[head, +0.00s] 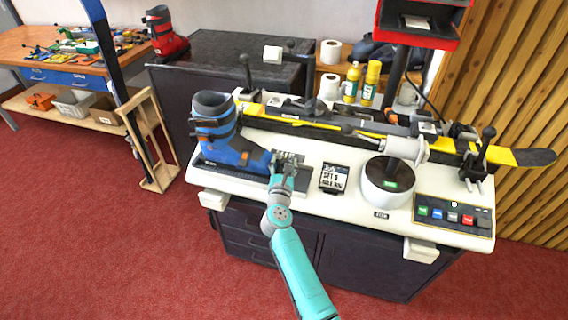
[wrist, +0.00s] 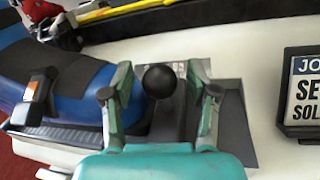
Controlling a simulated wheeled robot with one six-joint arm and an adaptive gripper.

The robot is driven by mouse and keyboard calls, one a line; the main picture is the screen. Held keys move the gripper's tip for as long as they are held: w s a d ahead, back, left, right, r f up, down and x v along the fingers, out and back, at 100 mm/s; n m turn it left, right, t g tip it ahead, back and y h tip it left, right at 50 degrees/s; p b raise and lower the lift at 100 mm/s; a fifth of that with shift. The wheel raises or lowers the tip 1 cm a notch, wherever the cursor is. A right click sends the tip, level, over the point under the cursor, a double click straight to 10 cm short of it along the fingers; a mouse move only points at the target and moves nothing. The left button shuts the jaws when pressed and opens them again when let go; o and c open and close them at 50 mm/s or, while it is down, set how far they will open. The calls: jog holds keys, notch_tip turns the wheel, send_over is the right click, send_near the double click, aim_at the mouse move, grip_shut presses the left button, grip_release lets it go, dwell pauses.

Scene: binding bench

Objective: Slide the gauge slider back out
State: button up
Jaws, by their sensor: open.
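The gauge slider shows as a black ball knob (wrist: 160,81) on a dark stem in the wrist view. It stands over a grey gauge plate (wrist: 236,128) beside the blue boot (wrist: 75,88). My gripper (wrist: 163,74) is open, with one finger on each side of the knob and visible gaps between. In the head view my gripper (head: 285,165) is at the toe of the blue boot (head: 228,146), over the gauge plate (head: 301,180). The gripper hides most of the slider there.
A small "JOB" sign (head: 333,178) stands to the right of the plate, on the white bench top (head: 240,178). A ski (head: 340,131) lies clamped behind.

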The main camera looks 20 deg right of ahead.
grip_shut()
jog(key=shift+s+d, duration=0.55)
jog(key=shift+d, duration=0.35)
jog(key=shift+s+d, duration=0.6)
jog(key=shift+d, duration=0.3)
jog(key=shift+s+d, duration=0.55)
jog(key=shift+d, duration=0.35)
grip_release()
jog(key=shift+d, duration=0.15)
jog(key=shift+s, duration=0.1)
jog(key=shift+s+a, duration=0.25)
jog(key=v, duration=1.1)
jog(key=shift+s, duration=0.15)
